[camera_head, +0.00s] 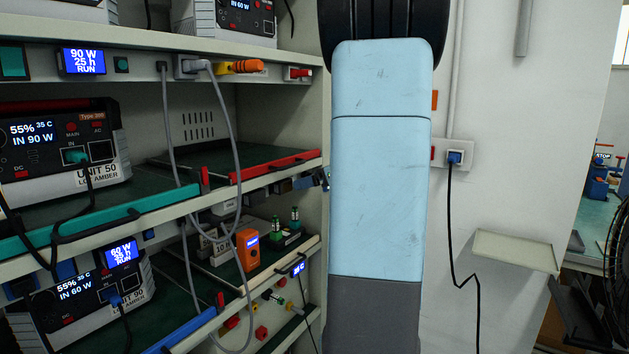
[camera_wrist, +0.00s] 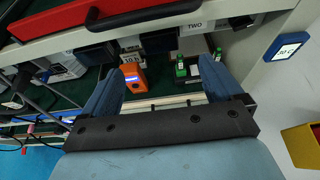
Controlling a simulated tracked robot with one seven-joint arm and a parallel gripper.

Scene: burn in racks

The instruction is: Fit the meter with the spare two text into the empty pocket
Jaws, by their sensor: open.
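An orange meter (camera_head: 248,250) with a small lit blue display stands on a lower shelf of the rack. It also shows in the wrist view (camera_wrist: 133,78), near the left finger. Its display text is too small to read. A dark tray (camera_head: 287,243) beside it holds green-topped items (camera_head: 276,228); these also show in the wrist view (camera_wrist: 180,68). I cannot tell which spot is the empty pocket. A label reading TWO (camera_wrist: 197,26) is on the shelf edge above. My gripper (camera_wrist: 160,68) is open, its blue fingers apart with nothing held, facing this shelf.
A red bar with a black handle (camera_wrist: 130,18) crosses above the gripper. Grey cables (camera_head: 232,130) hang down the rack front. Power units, including UNIT 50 (camera_head: 62,150), fill the left. A small blue-framed display (camera_wrist: 286,46) is on the right; a yellow box (camera_wrist: 303,145) stands below.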

